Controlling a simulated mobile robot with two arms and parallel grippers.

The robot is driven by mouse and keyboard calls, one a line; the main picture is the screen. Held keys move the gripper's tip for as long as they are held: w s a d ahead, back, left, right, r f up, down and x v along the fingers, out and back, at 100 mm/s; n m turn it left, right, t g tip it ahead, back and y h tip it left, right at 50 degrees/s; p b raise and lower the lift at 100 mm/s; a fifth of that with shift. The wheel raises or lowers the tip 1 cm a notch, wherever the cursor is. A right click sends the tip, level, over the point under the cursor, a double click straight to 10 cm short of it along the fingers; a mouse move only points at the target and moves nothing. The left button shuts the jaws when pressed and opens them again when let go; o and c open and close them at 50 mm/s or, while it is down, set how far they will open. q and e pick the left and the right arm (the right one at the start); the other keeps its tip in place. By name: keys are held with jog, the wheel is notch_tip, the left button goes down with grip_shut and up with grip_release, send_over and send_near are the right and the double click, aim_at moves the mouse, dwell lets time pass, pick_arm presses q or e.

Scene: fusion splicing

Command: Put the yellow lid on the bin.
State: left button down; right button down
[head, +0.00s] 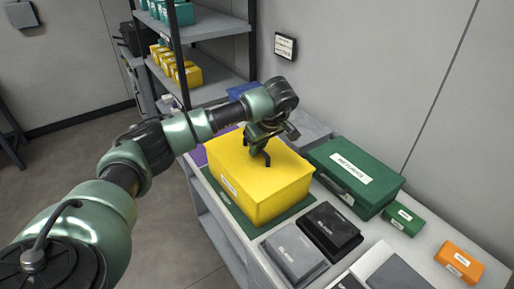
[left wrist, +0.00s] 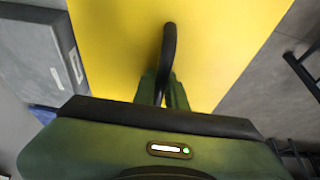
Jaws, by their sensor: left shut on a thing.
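The yellow bin (head: 260,201) stands on a green mat (head: 244,221) on the bench, with a label on its front side. The flat yellow lid (head: 236,160) covers its top; at this size I cannot tell whether it is fully seated all round. My left gripper (head: 261,142) is above the lid, shut on its black handle (head: 267,159). In the left wrist view the black handle (left wrist: 169,45) rises between the green fingers (left wrist: 164,88), with the yellow lid (left wrist: 110,40) behind it. My right gripper is in neither view.
A green case (head: 352,178) stands right of the bin. Black (head: 330,229) and grey (head: 294,253) cases lie in front. Small green (head: 404,219) and orange (head: 459,261) boxes are further right. A shelf (head: 212,75) with yellow bins stands behind.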

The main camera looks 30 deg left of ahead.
pick_arm(q)
jog(key=c, duration=1.4)
grip_release()
jog(key=shift+o, duration=0.2)
